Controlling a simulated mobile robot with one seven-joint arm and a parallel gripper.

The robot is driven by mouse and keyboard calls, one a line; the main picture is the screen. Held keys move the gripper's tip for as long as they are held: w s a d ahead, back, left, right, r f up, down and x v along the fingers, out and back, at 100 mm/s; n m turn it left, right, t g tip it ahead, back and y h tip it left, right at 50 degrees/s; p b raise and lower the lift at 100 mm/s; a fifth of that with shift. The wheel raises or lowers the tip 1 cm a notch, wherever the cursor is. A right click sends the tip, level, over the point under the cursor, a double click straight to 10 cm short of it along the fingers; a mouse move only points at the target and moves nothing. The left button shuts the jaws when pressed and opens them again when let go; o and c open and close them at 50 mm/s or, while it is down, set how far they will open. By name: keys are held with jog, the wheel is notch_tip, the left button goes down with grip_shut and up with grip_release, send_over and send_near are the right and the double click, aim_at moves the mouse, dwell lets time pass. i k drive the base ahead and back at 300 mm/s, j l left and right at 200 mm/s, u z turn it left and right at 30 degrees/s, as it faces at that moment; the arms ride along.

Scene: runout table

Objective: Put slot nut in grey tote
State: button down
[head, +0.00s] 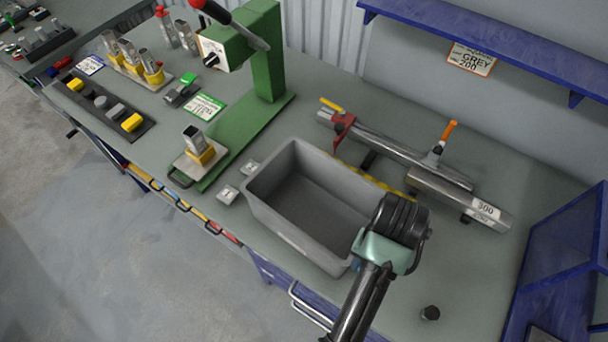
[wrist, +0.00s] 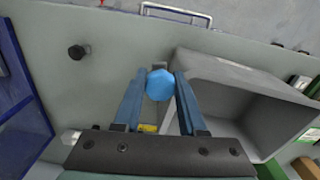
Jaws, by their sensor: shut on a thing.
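The grey tote (head: 275,220) is an open, empty-looking bin on the table. In the wrist view the tote (wrist: 215,65) lies right of the fingers. My gripper (wrist: 160,82) is shut on a blue hexagonal piece (wrist: 160,85), held between the fingertips. I cannot tell for sure that this is the slot nut. In the head view my gripper (head: 372,250) is at the tote's right end, in front of its rim, and its fingertips are mostly hidden. Height above the rim cannot be told.
A dark hexagonal knob (head: 430,313) sits on the table at the front right. A long metal profile with clamps (head: 400,150) lies behind the tote. A green press (head: 265,75) stands to its left. A blue shelf (head: 490,35) hangs above the back right.

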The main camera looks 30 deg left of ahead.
aim_at(314, 219)
jog(key=j+u, duration=0.35)
jog(key=j, duration=0.25)
jog(key=i+j, duration=0.15)
jog(key=j, duration=0.2)
jog(key=i+j, duration=0.15)
jog(key=j, duration=0.2)
jog(key=i+j, duration=0.15)
jog(key=j, duration=0.25)
jog(key=z, duration=0.05)
